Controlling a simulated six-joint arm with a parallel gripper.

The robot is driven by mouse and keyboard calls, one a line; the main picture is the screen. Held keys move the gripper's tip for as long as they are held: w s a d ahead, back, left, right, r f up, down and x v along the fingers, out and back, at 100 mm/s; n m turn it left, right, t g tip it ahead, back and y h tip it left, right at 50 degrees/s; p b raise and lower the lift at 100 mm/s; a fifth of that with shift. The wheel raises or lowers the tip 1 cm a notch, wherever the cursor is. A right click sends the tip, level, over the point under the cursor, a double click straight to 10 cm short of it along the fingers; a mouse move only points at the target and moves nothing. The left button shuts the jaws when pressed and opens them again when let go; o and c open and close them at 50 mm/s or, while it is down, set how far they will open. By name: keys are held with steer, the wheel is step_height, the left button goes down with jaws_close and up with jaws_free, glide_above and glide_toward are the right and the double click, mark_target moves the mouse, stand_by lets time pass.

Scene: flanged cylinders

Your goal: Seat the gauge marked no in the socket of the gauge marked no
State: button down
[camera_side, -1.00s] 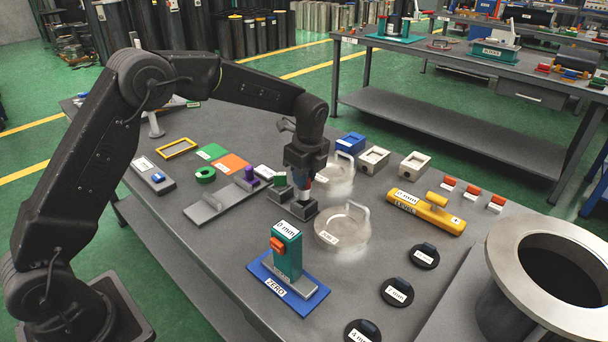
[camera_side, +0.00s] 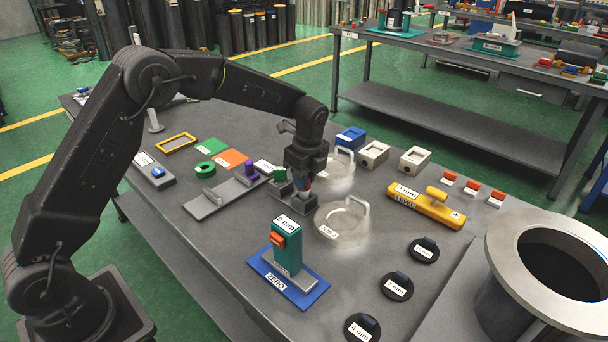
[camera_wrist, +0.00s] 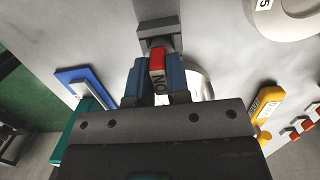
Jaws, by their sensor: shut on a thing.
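My gripper (camera_wrist: 157,84) is shut on a small red-and-white gauge (camera_wrist: 157,66) whose pale face reads "NO". Its blue fingers close on both sides of the gauge. A dark grey block (camera_wrist: 160,34) lies just beyond the gauge's end in the wrist view; I cannot tell whether they touch. In the side view my gripper (camera_side: 304,188) points down at low dark grey blocks (camera_side: 311,204) near the middle of the table. The held gauge is mostly hidden there. No mark can be read on the grey blocks, and no socket opening is clearly visible.
A teal gauge stand (camera_side: 287,248) on a blue ZERO base stands in front. Clear round lids (camera_side: 340,222) stand close right of my gripper. A yellow handled block (camera_side: 426,207) and black discs (camera_side: 397,287) lie further right. A grey rail plate (camera_side: 215,202) lies left.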

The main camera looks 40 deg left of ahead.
steer(key=shift+f, duration=0.7)
stand_by(0.3)
steer(key=c, duration=1)
jaws_free()
steer(key=shift+d+r, duration=0.25)
steer(key=shift+r, duration=1.5)
steer(key=shift+d+r, duration=0.2)
steer(key=shift+r, duration=1.55)
